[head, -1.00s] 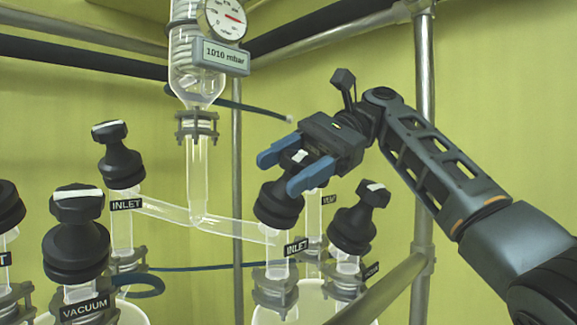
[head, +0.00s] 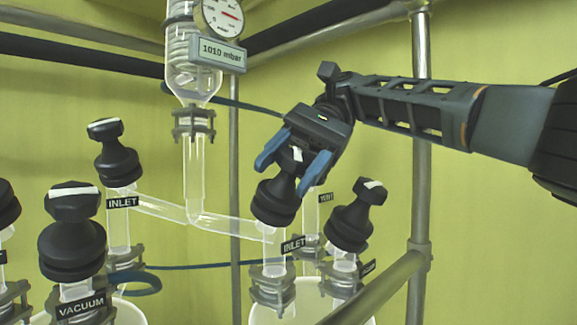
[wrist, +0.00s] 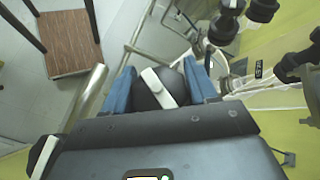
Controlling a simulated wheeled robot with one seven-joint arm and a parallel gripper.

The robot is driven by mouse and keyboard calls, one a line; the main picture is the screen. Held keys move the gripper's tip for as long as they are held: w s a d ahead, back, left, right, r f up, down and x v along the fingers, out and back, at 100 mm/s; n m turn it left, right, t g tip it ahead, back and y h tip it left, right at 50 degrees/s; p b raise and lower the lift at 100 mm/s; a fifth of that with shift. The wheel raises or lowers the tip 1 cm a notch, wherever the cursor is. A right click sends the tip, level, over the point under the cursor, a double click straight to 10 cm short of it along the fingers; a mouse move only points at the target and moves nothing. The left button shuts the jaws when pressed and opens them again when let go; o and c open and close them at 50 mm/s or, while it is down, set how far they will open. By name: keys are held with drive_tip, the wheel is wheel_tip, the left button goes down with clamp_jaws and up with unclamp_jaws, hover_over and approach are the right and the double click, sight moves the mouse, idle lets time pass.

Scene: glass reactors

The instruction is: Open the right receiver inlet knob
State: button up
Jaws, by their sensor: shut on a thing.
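The right receiver inlet knob (head: 275,203) is black with a white mark on its top, and stands tilted on the glass branch behind the right INLET label (head: 293,245). My gripper (head: 285,174) is on the knob's top, with one blue finger on each side, shut on it. In the wrist view the knob's top (wrist: 156,90) shows its white bar running aslant between the blue fingers of my gripper (wrist: 160,86). The knob's lower body is hidden there.
A black knob (head: 350,217) stands close on the right. The left INLET knob (head: 116,160) and the VACUUM knob (head: 72,235) stand to the left. A metal post (head: 421,150) and a slanting rail (head: 375,288) are on the right. A gauge (head: 222,17) hangs above.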

drive_tip(key=shift+f, duration=0.15)
idle(0.5)
drive_tip(key=o, duration=1)
drive_tip(key=shift+c, duration=0.2)
